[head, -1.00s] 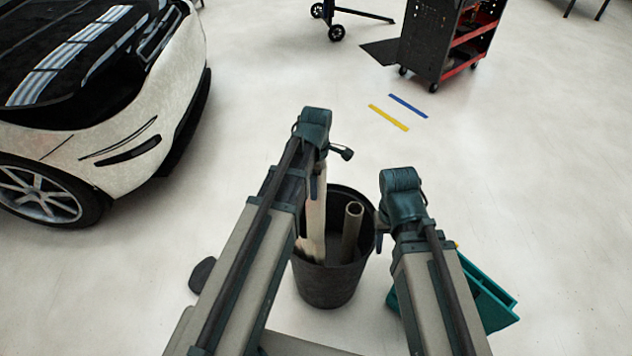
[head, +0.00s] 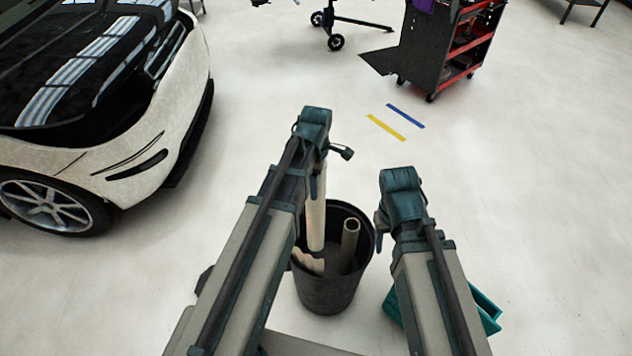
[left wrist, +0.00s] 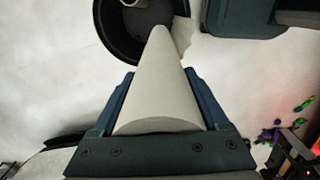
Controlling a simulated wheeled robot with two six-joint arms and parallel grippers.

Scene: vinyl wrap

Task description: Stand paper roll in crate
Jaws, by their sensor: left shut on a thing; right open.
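My left gripper (head: 316,180) is shut on a long pale paper roll (head: 316,218), which hangs down at the black bin (head: 328,295). In the left wrist view the roll (left wrist: 158,95) lies between the two fingers (left wrist: 160,105) and its far end points to the bin's rim (left wrist: 103,40). Whether its lower end touches anything in the bin is unclear. A teal crate (head: 486,308) stands on the floor at the right, mostly hidden behind my right arm. My right gripper (head: 379,228) is open and appears empty beside the bin's right rim.
Another tube (head: 349,240) and a pale piece (head: 308,262) are in the bin. A white car (head: 150,140) stands at the left. A black and red tool cart (head: 440,50) is at the back right.

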